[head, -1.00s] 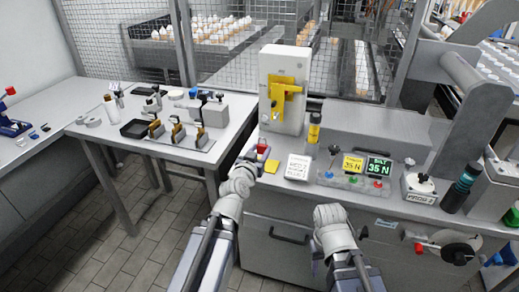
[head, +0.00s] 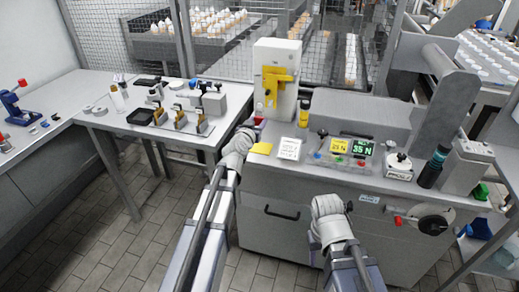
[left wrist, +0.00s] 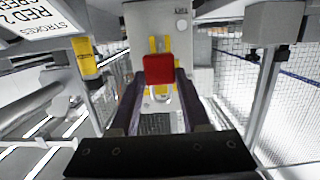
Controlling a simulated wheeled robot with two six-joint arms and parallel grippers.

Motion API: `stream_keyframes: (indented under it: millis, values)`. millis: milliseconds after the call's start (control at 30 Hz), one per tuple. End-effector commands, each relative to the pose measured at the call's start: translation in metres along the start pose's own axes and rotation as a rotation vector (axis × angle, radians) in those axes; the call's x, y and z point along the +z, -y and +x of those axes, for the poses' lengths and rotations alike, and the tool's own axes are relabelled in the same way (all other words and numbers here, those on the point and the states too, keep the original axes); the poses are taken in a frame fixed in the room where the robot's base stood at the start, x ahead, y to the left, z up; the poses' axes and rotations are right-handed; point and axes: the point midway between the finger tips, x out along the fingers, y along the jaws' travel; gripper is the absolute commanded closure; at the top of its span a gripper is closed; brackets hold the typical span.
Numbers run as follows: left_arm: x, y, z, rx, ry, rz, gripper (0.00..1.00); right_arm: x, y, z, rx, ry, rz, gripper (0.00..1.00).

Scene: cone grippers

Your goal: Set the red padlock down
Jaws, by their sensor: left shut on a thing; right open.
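The red padlock (left wrist: 158,70) is between the fingers of my left gripper (left wrist: 158,92), with its pale metal shackle toward the palm. My left gripper is shut on it. In the head view the left gripper (head: 255,124) is at the left edge of the right-hand bench, in front of the white machine with the yellow bracket, and only a small bit of the padlock (head: 258,120) shows red. I cannot tell its height over the bench. Only the wrist and forearm of my right arm show, low in front of the bench; its fingers are out of sight.
The white machine (head: 276,80) with its yellow bracket (head: 276,85) stands behind the left gripper. A yellow pad (head: 261,148), a white card (head: 289,149) and a yellow bottle (head: 304,112) are close by. The left table (head: 165,145) holds a black tray (head: 140,117) and several brass-coloured pieces.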

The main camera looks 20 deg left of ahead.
Motion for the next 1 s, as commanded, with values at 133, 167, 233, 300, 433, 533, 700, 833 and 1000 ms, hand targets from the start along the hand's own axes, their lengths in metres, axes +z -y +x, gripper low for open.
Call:
stream_keyframes:
  millis: [133, 167, 233, 300, 433, 533, 700, 833, 1000]
  values:
    - [0.011, 0.000, 0.001, 0.000, 0.000, 0.000, 1.00, -0.001, 0.001, 0.011, 0.000, 0.000, 0.000, 0.50]
    - [0.015, 0.000, 0.001, 0.000, 0.000, 0.000, 1.00, -0.001, 0.001, 0.015, 0.000, 0.000, 0.000, 0.50]
    - [0.025, 0.000, 0.003, 0.000, 0.000, 0.000, 1.00, -0.002, 0.002, 0.025, 0.000, 0.000, 0.000, 0.50]
    - [0.036, 0.000, 0.004, 0.000, 0.000, 0.000, 1.00, -0.002, 0.004, 0.036, 0.000, 0.000, 0.000, 0.50]
    - [0.056, 0.000, 0.008, -0.001, -0.001, 0.000, 1.00, -0.003, 0.005, 0.056, 0.000, 0.000, 0.000, 0.50]
    - [0.064, 0.000, 0.009, -0.001, -0.001, 0.000, 1.00, -0.004, 0.006, 0.064, 0.000, 0.000, 0.000, 0.50]
    - [0.063, 0.000, 0.009, -0.001, -0.001, 0.000, 1.00, -0.004, 0.006, 0.063, 0.000, 0.000, 0.000, 0.50]
    - [0.071, 0.000, 0.010, -0.001, -0.001, 0.000, 1.00, -0.004, 0.007, 0.072, 0.000, 0.000, 0.000, 0.50]
    - [0.093, 0.000, 0.013, -0.001, -0.001, 0.000, 1.00, -0.005, 0.009, 0.093, 0.000, 0.000, 0.000, 0.50]
